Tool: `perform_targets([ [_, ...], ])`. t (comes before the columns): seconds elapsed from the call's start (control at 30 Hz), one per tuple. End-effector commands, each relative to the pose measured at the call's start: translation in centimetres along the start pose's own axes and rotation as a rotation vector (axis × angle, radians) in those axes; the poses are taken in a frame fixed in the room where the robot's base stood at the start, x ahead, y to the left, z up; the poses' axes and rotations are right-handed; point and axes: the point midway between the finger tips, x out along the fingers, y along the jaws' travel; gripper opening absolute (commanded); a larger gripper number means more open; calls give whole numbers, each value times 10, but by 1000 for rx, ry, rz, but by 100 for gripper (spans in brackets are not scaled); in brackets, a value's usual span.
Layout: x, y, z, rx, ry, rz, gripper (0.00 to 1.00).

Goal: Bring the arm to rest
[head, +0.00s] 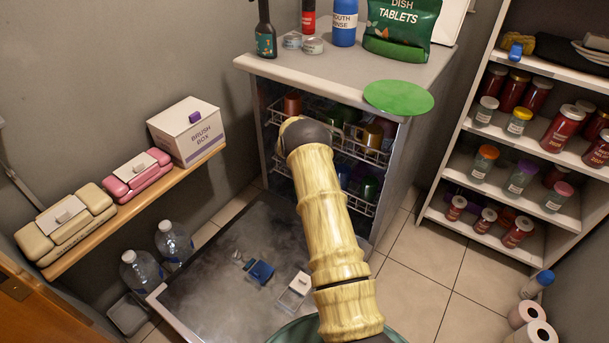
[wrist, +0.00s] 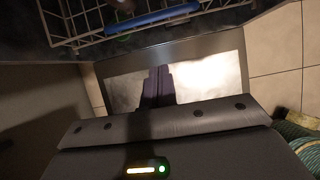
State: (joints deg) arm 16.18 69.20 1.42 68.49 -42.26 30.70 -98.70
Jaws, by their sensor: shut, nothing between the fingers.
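My arm (head: 330,220) reaches up from the bottom of the head view to the open front of the dishwasher (head: 398,175). Its far end hides my gripper there. In the wrist view my gripper (wrist: 157,88) shows as two dark fingers shut together with nothing between them, over the bright inner face of the lowered dishwasher door. The door (head: 215,275) lies open on the floor side, with a blue piece (head: 261,271) and a small white box-like part (head: 294,291) on it.
Dishwasher racks (head: 345,150) hold several cups. A green disc (head: 398,97) overhangs the counter edge. The counter (head: 345,65) bears bottles, tins and a tablets bag. Jar shelves (head: 530,140) stand right; a wooden shelf (head: 140,205) with boxes is left. Tiled floor (head: 415,290) is clear between.

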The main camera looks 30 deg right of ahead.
Motion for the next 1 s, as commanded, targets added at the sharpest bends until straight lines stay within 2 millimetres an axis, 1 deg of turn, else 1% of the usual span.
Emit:
perform_targets([
  [0.1,-2,6,-5,-10,1,5,0],
  [0.3,-4,4,-4,3,3,5,0],
  [0.37,-10,3,-4,27,8,7,0],
  [0.43,-23,3,-5,80,18,13,0],
  [0.47,-30,4,-6,110,24,16,0],
  [0.57,-62,3,-15,242,52,26,0],
  [0.7,-113,-2,-33,462,103,35,0],
  [0.77,-135,-6,-42,557,126,35,0],
  [0.8,-149,-10,-48,620,141,34,0],
  [0.93,-194,-23,-70,825,189,26,0],
  [1.0,-217,-33,-83,936,214,17,0],
])
